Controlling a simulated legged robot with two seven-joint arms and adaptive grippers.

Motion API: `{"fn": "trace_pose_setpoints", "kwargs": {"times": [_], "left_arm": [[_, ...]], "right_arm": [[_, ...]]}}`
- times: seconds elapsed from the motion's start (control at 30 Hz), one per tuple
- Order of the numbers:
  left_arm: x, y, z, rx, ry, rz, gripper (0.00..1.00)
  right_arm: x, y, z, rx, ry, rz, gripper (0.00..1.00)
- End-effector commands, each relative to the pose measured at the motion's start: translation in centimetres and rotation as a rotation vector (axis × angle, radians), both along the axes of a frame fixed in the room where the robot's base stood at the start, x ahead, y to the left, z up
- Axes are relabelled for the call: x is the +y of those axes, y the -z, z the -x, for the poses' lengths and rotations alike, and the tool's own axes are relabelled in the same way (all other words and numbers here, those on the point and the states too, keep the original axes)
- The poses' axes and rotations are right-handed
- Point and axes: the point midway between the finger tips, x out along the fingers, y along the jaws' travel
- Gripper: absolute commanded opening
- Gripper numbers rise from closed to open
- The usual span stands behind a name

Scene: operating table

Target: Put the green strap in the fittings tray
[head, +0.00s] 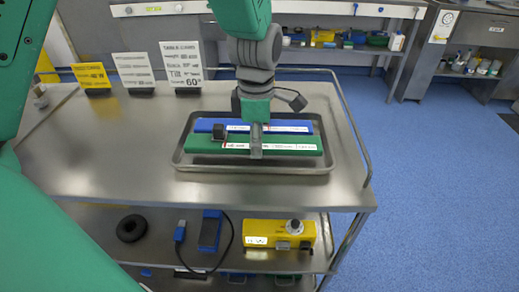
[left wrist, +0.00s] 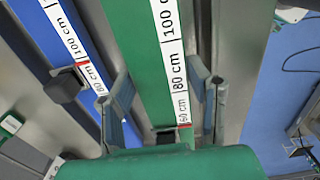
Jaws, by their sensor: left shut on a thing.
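The green strap (head: 203,145) is a flat green bar with a white printed label, lying lengthwise over the front part of the metal tray (head: 183,161). My left gripper (head: 256,152) comes down from above and is shut across the strap's middle. In the left wrist view the green strap (left wrist: 137,60) runs between the two fingers of my left gripper (left wrist: 162,103). I cannot tell whether the strap touches the tray floor. A blue strap (head: 285,127) lies behind it in the tray and shows at the left of the wrist view (left wrist: 48,55). My right gripper is not in view.
The tray stands on a steel cart top (head: 110,150) with a side rail (head: 352,130). Several printed cards (head: 180,65) stand at the back left. The lower shelf holds a yellow device (head: 280,233) and a black ring (head: 131,228). The cart top left of the tray is clear.

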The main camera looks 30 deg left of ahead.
Motion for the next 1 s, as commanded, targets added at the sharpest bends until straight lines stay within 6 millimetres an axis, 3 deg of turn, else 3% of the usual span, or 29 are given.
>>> {"fn": "trace_pose_setpoints", "kwargs": {"times": [0.13,0.2,0.47,0.5,0.83,1.0], "left_arm": [[-0.2,2.3,0.1,0.004,0.0,0.0,0.11],[-0.3,2.5,0.0,0.001,0.001,-0.002,0.06],[-0.4,2.5,0.0,0.001,0.001,-0.004,0.06],[-0.4,2.5,0.0,0.001,0.0,-0.003,0.51],[-0.2,2.3,0.0,0.0,0.0,-0.001,0.53],[-0.2,0.0,-0.1,-0.003,0.0,-0.004,0.53]], "right_arm": [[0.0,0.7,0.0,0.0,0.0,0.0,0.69],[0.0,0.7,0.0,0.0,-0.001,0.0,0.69],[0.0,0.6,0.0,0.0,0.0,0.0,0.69],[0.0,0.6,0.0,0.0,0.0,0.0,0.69],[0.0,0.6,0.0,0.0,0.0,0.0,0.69],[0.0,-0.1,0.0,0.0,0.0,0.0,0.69]]}}
